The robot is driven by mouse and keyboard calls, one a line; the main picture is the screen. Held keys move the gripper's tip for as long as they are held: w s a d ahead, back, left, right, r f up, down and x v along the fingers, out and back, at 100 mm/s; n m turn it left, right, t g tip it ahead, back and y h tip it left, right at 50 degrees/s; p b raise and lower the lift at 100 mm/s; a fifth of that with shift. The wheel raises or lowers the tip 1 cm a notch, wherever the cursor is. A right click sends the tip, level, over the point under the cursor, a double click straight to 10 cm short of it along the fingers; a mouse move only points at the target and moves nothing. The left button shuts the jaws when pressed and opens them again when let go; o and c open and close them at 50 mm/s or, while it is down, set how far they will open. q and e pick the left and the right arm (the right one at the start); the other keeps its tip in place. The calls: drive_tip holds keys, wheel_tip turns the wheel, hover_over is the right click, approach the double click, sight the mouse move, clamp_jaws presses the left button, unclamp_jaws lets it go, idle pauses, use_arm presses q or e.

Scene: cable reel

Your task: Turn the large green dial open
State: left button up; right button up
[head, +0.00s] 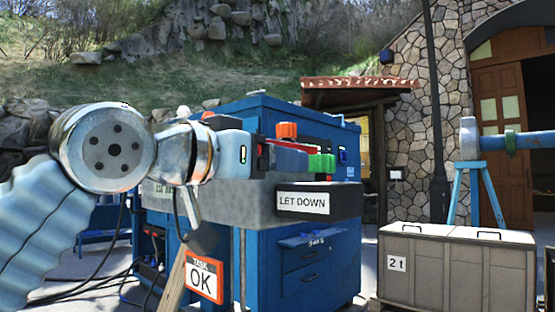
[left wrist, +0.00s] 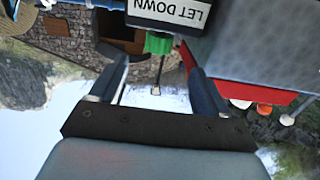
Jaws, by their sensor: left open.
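The green dial (head: 321,163) sits on top of the grey panel (head: 240,203), just behind the LET DOWN sign (head: 303,203). My left gripper (head: 300,160) comes in from the left at about the dial's height, its tips close to the dial's left side. In the left wrist view the picture is upside down; the dial (left wrist: 158,42) shows just beyond and between the two spread fingers of the open gripper (left wrist: 158,66). I see no contact between fingers and dial. Part of the dial is hidden by the gripper in the head view. My right gripper is not in view.
An orange knob (head: 287,130) stands behind my left gripper. A blue cabinet (head: 270,265) is under and behind the panel. A hanging tag reading OK (head: 203,279) is below my arm. A grey crate (head: 450,275) and blue trestle (head: 472,180) stand to the right.

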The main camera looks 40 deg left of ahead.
sight(321, 159)
use_arm(q)
drive_tip(key=w+d+g+y+p, duration=0.1)
drive_tip(key=w+d+f+n+y+p, duration=0.1)
drive_tip(key=d, duration=0.1)
drive_tip(key=w+d+f+n+g+y+p, duration=0.1)
drive_tip(key=y, duration=0.1)
drive_tip(key=shift+w+d+f+g, duration=0.2)
drive_tip(key=shift+d+g, duration=0.05)
drive_tip(key=shift+g, duration=0.05)
drive_tip(key=s+d+r+n+y+p, duration=0.2)
drive_tip(key=d+r+n+y, duration=0.25)
drive_tip(key=y, duration=0.25)
drive_tip(key=shift+n, duration=0.35)
drive_tip(key=x, duration=0.5)
drive_tip(key=f+p+x, duration=0.1)
drive_tip(key=x, duration=0.3)
drive_tip(key=p+x, duration=0.1)
drive_tip(key=x, duration=0.4)
drive_tip(key=shift+w+a+f, duration=0.15)
drive_tip(key=shift+a, duration=0.15)
drive_tip(key=c, duration=0.9)
drive_tip(key=shift+c, duration=0.2)
